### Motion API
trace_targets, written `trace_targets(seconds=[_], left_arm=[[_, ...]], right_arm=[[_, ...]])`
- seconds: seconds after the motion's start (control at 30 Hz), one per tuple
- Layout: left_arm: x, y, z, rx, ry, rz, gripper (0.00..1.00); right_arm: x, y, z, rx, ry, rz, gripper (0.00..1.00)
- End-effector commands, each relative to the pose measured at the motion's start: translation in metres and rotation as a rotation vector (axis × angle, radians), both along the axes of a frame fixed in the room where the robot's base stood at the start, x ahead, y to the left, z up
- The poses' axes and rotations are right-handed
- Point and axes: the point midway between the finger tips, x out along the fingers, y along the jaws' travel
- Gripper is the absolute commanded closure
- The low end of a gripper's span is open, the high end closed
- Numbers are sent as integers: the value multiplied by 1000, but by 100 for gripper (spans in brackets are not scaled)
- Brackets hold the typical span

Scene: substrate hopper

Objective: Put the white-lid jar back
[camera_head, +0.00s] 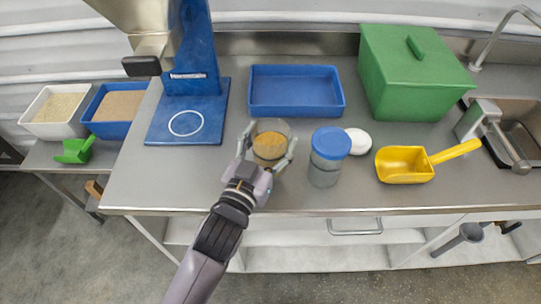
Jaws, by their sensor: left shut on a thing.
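A clear jar (270,146) with yellow-brown material in it stands near the middle of the steel counter, with no lid visible on it. My left gripper (268,150) reaches in from the front with its fingers on either side of this jar, shut on it. A white round lid (358,141) appears to lie on the counter to the right, partly behind a second clear jar with a blue lid (330,143). I cannot tell whether the held jar touches the counter. My right gripper is not in view.
A blue tray (296,111) and green lidded box (413,72) stand at the back. A yellow scoop (405,165) lies right, before the sink (520,139). The blue hopper stand (188,100) is left. Two bins (58,128) and a green scoop (75,151) sit far left.

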Motion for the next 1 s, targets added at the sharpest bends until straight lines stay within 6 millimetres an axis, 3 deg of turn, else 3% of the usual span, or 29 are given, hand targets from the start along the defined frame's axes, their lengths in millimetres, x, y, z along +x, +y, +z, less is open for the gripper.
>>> trace_targets(seconds=[0.37,0.8,0.83,1.0], left_arm=[[0,0,-44,-2,-2,0,85],[0,0,-51,-3,-4,0,85],[0,0,-51,-1,-2,0,35],[0,0,-51,0,-1,0,23]], right_arm=[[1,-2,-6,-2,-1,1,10],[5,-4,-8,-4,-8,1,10],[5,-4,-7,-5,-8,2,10],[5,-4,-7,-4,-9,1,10]])
